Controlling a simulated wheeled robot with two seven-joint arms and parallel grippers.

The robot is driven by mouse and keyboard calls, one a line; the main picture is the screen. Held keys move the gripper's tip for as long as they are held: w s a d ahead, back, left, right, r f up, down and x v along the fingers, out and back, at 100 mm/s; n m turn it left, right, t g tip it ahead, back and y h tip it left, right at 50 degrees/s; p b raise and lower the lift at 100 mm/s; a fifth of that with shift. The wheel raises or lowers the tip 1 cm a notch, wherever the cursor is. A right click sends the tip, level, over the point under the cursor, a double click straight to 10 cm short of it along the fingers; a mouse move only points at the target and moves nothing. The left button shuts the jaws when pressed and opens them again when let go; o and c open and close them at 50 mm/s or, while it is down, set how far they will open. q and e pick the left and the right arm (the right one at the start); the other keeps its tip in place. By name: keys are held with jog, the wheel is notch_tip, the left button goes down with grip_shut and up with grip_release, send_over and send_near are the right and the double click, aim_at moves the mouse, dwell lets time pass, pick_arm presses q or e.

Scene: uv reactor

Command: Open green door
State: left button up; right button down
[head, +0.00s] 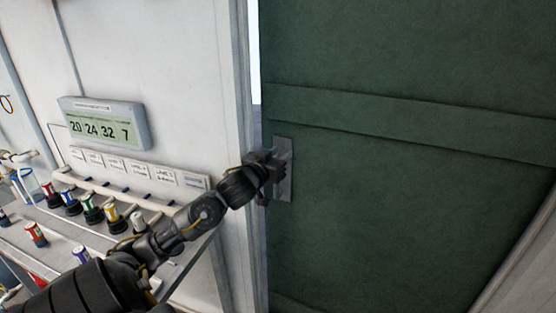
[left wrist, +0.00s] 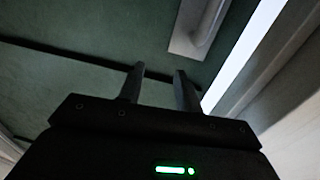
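The green door (head: 410,210) fills the right side of the head view. A bright strip shows between its left edge and the white frame, so it stands slightly ajar. A grey handle plate (head: 286,183) is near that edge; it also shows in the left wrist view (left wrist: 188,42) with a raised grip. My left gripper (head: 272,170) is in front of the plate and partly covers it. In the left wrist view its fingers (left wrist: 160,82) are apart with nothing between them, and the handle lies beyond the fingertips. My right gripper is not in view.
The white door frame (head: 240,80) and wall stand left of the door. A digital display (head: 103,122) hangs on the wall. Below it a shelf holds several small coloured containers (head: 93,210), close to my left arm.

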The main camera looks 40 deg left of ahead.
pick_arm(q)
jog(key=s, duration=0.1)
jog(key=d+r, duration=0.1)
jog(key=s+d, duration=0.1)
jog(key=shift+s+r, duration=0.25)
jog(key=shift+s, duration=0.1)
jog(key=shift+c, duration=0.5)
jog(key=f+n, duration=0.1)
jog(key=f, duration=0.2)
jog(key=f+n+g+p, duration=0.1)
jog(key=f+n, duration=0.1)
jog(key=f, duration=0.2)
jog(key=d+f+n, duration=0.1)
jog(key=f, duration=0.2)
jog(key=shift+s+d+f+g, duration=0.1)
jog(key=shift+s+f+g, duration=0.1)
jog(key=shift+s+g, duration=0.15)
grip_shut()
notch_tip(320, 180, down, 8)
jog(key=s+d+m+t+y+p, duration=0.1)
jog(key=m+y, duration=0.1)
jog(key=shift+s+f, duration=0.2)
jog(key=shift+s, duration=0.15)
